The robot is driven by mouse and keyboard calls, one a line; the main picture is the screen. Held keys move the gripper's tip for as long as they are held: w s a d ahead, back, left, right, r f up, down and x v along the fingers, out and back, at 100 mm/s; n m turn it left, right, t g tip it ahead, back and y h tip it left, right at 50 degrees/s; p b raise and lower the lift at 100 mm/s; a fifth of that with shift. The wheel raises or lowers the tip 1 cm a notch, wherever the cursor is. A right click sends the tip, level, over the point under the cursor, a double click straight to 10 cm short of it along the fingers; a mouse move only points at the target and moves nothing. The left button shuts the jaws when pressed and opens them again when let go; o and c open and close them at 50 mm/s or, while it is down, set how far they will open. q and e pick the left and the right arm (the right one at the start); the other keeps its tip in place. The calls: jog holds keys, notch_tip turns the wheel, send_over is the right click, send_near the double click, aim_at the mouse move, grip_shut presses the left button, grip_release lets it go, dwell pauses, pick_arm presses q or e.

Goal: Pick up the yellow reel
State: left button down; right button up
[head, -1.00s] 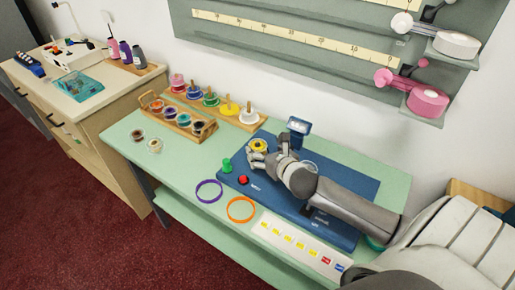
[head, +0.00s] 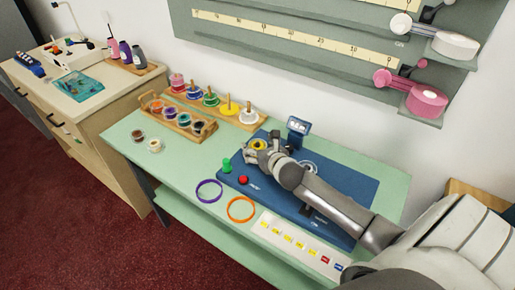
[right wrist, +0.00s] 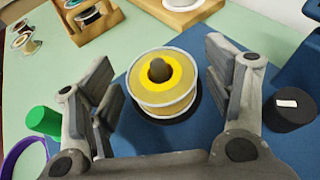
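The yellow reel (right wrist: 166,100) has a yellow top ring and pale flanges. A dark rounded peg end shows at its centre. It sits on the blue board (head: 330,185), and it also shows in the head view (head: 259,144). My right gripper (right wrist: 161,82) is open, with one finger on each side of the reel. In the right wrist view there are gaps between both fingers and the reel. In the head view my right gripper (head: 263,149) partly hides the reel. My left gripper is not in view.
A green peg (head: 227,165) and a red button (head: 243,180) are on the board's left side. A small display (head: 298,127) stands behind. A wooden carrier (head: 190,131) and a rack of coloured reels (head: 238,117) are at the back left. Purple (head: 208,190) and orange (head: 241,209) rings lie in front.

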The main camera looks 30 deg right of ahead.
jog(key=c, duration=0.7)
jog(key=shift+r, duration=0.1)
